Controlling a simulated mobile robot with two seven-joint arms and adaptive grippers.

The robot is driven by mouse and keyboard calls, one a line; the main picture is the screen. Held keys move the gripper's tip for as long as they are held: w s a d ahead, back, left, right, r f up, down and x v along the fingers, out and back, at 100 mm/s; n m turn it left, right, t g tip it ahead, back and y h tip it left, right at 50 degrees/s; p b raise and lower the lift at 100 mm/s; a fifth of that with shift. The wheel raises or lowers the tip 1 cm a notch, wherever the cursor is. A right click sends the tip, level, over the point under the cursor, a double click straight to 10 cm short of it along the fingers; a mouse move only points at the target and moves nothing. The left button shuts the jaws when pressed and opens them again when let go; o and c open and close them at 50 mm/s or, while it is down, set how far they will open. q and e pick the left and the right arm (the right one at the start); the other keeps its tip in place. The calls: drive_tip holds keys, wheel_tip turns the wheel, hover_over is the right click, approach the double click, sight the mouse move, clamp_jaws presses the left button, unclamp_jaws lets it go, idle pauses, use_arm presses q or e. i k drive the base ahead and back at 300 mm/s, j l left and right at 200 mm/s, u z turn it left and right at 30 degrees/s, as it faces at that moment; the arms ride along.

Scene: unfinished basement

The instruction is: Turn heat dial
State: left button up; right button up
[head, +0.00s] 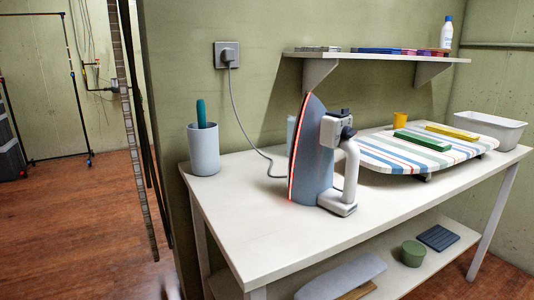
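A grey-blue iron (318,165) stands on its heel on the white table (250,228), its soleplate facing left with a glowing red edge. Its pale handle (351,178) is on the right side. A dark knob-like part (347,132) sits at the upper right of the iron beside a light grey block; I cannot tell for sure that it is the heat dial, and no markings are readable. A grey cord runs from the iron's area up to a wall socket (227,55). Neither of my grippers can be made out in the head view.
A grey cup (203,150) with a teal-handled item stands at the table's left. A wall shelf (375,54) hangs above. The table's front is clear.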

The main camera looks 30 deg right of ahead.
sight(347, 132)
drive_tip(key=i+j+z, duration=0.1)
drive_tip(key=z, duration=0.7)
drive_tip(key=i+j+z, duration=0.1)
drive_tip(key=z, duration=0.3)
drive_tip(key=j+z, duration=0.25)
drive_tip(key=z, duration=0.2)
